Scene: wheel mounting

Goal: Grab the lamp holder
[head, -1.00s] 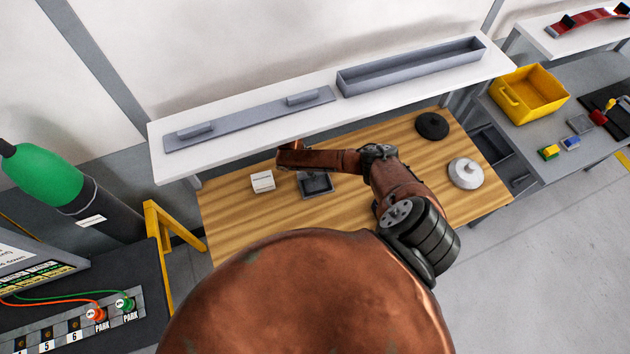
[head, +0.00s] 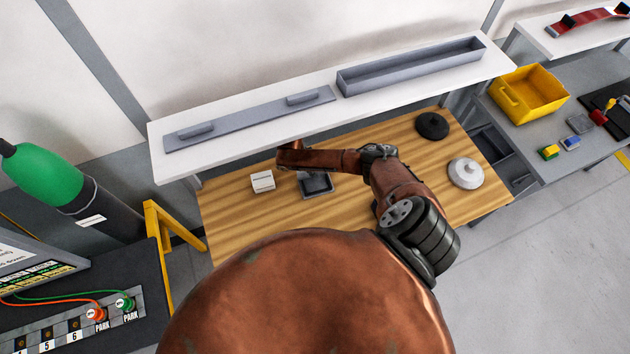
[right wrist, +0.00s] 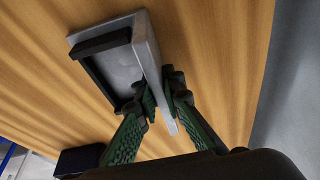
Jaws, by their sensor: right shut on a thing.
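The lamp holder, which I take to be the shallow square grey tray (head: 318,187) with a dark rim, is on the wooden table under my right arm. In the right wrist view the holder (right wrist: 149,48) shows large and tilted in the picture. My right gripper (right wrist: 162,92) has its green fingers on either side of one wall of the holder and is shut on it. In the head view the fingers are hidden by my arm. I cannot tell whether the holder is touching the table. My left gripper is not in view.
A small white box (head: 262,181) stands left of the holder. A black disc (head: 432,125) and a pale round part (head: 465,173) lie to the right. A white shelf (head: 240,133) runs along the back above the table (head: 240,220). A yellow bin (head: 530,93) stands right.

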